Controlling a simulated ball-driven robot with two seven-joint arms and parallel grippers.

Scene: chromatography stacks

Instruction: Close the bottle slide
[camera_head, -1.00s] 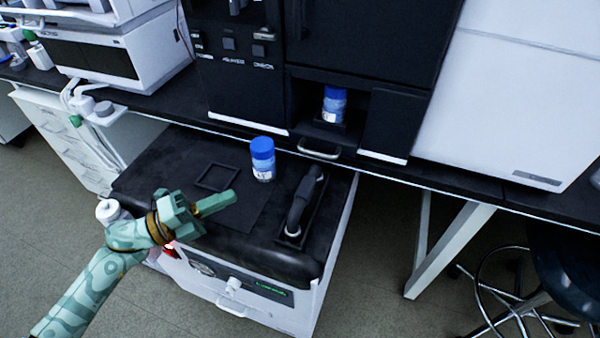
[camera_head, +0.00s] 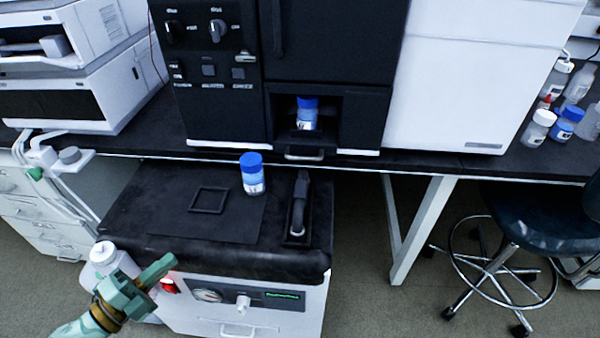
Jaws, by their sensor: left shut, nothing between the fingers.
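The bottle slide, with its metal handle (camera_head: 305,154), sits at the bottom of an open bay in the black chromatography stack (camera_head: 225,110). The handle sticks out at the stack's front edge. A blue-capped bottle (camera_head: 307,115) stands upright inside the bay, on the slide. I cannot tell exactly how far out the slide is. My left gripper (camera_head: 165,264) is shut and empty at the lower left, low by the cart's front left corner, well away from the handle. My right gripper is not in view.
A cart (camera_head: 160,235) with a black top stands before the bench. On it are another blue-capped bottle (camera_head: 252,176), a square frame (camera_head: 208,200) and a black handled tool (camera_head: 299,205). A white bottle (camera_head: 103,255) is beside my left gripper. A stool (camera_head: 535,225) stands at right.

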